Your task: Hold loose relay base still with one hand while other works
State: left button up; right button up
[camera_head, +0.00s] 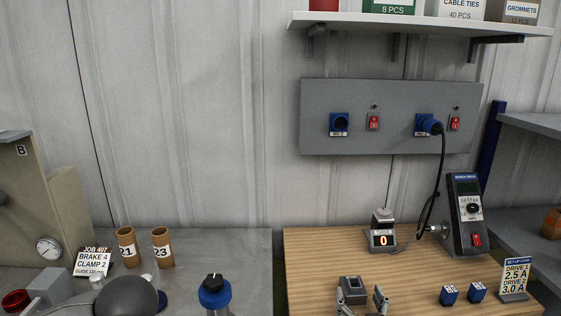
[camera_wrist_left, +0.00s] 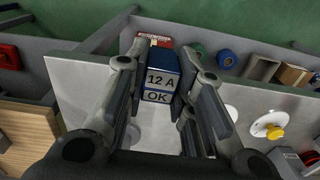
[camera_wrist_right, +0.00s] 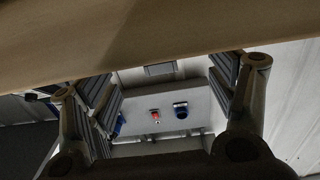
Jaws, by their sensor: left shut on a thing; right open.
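In the left wrist view, my left gripper (camera_wrist_left: 180,125) is shut on a blue block (camera_wrist_left: 158,82) with white labels reading "12 A" and "OK". In the head view, my right gripper (camera_head: 365,303) reaches in at the bottom edge with its fingers apart. A small grey block with a dark top (camera_head: 352,285) shows by its left finger; I cannot tell whether it is the relay base or whether they touch. In the right wrist view, the right gripper (camera_wrist_right: 170,90) is open, with nothing held. Two small blue relays, left (camera_head: 448,295) and right (camera_head: 477,291), stand on the wooden bench.
A card (camera_head: 514,279) stands at right. A cable hangs from the wall panel (camera_head: 390,100). Cardboard tubes (camera_head: 128,247) and a blue-topped object (camera_head: 215,290) are on the left.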

pick_arm(q)
jog(key=shift+r, duration=0.15)
notch_tip(320, 180, up, 4)
jog(key=p, duration=0.4)
jog(key=shift+r+p, duration=0.25)
jog(key=shift+p, duration=0.1)
jog(key=shift+r+p, duration=0.7)
pick_arm(e)
jog(key=s+r, duration=0.4)
jog(key=s, duration=1)
jog(key=shift+d, duration=0.15)
jog(key=shift+w, duration=0.1)
